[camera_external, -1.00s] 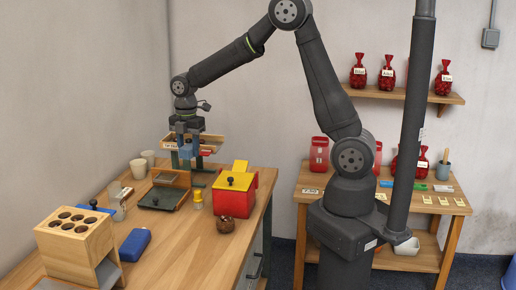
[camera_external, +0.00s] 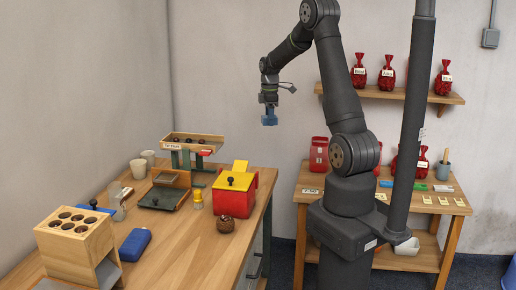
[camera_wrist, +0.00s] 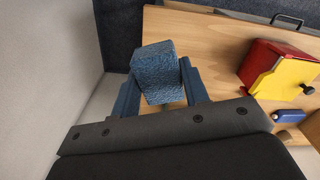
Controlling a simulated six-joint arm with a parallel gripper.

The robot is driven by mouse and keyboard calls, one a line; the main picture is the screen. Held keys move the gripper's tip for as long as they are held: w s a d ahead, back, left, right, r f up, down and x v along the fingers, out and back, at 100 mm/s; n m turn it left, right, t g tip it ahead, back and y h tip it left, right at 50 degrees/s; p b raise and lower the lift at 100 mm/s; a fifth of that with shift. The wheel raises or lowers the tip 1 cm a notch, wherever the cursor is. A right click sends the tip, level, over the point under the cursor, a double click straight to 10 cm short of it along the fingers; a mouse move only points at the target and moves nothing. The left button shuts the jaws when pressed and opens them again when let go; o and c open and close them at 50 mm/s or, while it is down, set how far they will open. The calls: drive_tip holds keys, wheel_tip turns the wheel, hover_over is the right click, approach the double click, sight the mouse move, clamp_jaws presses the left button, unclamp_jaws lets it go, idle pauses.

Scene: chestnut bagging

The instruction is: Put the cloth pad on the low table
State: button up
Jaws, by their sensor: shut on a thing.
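The cloth pad is a blue textured block (camera_external: 269,119). My gripper (camera_external: 269,106) is shut on it and holds it in the air, between the workbench and the right-hand table. In the wrist view the pad (camera_wrist: 158,66) sits between the two fingers of my gripper (camera_wrist: 161,88). The low table appears to be the wooden table (camera_external: 440,204) at the right, with a lower shelf. The pad is clear of every surface.
The workbench (camera_external: 180,245) at the left carries a raised tray (camera_external: 192,151), a red box with a yellow lid (camera_external: 236,199), a brown ball and a wooden block with holes. Red bags, labels and a mortar crowd the right table; its front left top is freer.

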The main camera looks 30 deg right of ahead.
drive_tip(key=s+d+m, duration=0.3)
drive_tip(key=s+d, duration=0.2)
drive_tip(key=d, duration=0.5)
drive_tip(key=s+d+m, duration=0.3)
drive_tip(key=s+d, duration=0.1)
drive_tip(key=d, duration=0.7)
drive_tip(key=s+d+m, duration=0.3)
drive_tip(key=s+d, duration=0.2)
drive_tip(key=d, duration=0.5)
hover_over(318, 185)
wheel_tip(318, 185, down, 29)
drive_tip(key=shift+w+d+r, duration=0.1)
drive_tip(key=shift+w+d, duration=0.05)
drive_tip(key=shift+f, duration=1.95)
drive_tip(key=shift+f, duration=0.1)
drive_tip(key=o, duration=1)
drive_tip(key=shift+c, duration=0.2)
